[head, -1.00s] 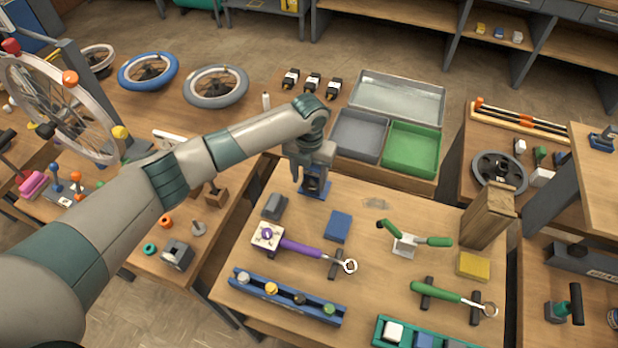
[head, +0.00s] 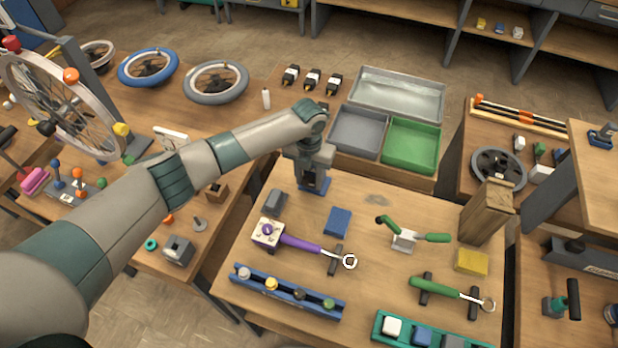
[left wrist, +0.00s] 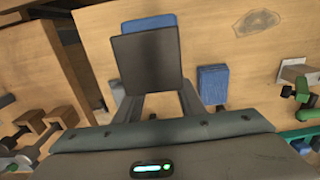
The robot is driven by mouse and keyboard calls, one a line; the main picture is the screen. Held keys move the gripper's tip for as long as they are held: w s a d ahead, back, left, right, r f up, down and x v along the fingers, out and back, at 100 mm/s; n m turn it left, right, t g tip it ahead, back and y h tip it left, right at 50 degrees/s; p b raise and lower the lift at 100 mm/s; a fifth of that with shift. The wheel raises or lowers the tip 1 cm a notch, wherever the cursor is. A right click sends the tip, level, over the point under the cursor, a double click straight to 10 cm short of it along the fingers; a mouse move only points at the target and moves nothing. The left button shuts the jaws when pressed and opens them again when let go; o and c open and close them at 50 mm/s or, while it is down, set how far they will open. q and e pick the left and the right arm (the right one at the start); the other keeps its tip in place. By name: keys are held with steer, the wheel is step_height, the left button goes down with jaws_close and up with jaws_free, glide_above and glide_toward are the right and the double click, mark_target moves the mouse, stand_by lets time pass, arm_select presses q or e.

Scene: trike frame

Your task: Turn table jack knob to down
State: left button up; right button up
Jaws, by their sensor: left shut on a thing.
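The table jack (head: 316,187) stands near the back left of the middle table, with a blue base and a dark top. In the left wrist view its dark grey square top plate (left wrist: 148,58) is straight ahead, with the blue base (left wrist: 148,24) showing beyond it. The knob and the fingertips are hidden by the plate. My right gripper is not in view.
A grey block (head: 274,202) and a blue block (head: 338,222) lie in front of the jack. A purple-handled tool (head: 300,243) lies nearer. Behind stand a grey tray (head: 358,133) and a green tray (head: 412,147).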

arm_select(q)
steer(key=shift+w+a+f+h+b, duration=0.1)
steer(key=shift+a+f+h+b, duration=0.1)
steer(key=shift+h+b, duration=0.6)
steer(key=h+b, duration=0.1)
steer(key=b, duration=0.2)
steer(key=g+h+b, duration=0.1)
steer(key=b, duration=0.3)
steer(key=g+h+b, duration=0.1)
steer(key=h+b, duration=0.1)
steer(key=b, duration=0.1)
steer(key=shift+w+a+f, duration=0.1)
steer(key=shift+a+f, duration=0.1)
steer(key=shift+a, duration=0.05)
steer(key=shift+r+h+b, duration=0.2)
steer(key=shift+h+b, duration=0.3)
steer(key=shift+b, duration=0.5)
steer(key=shift+r, duration=0.1)
steer(key=o, duration=1)
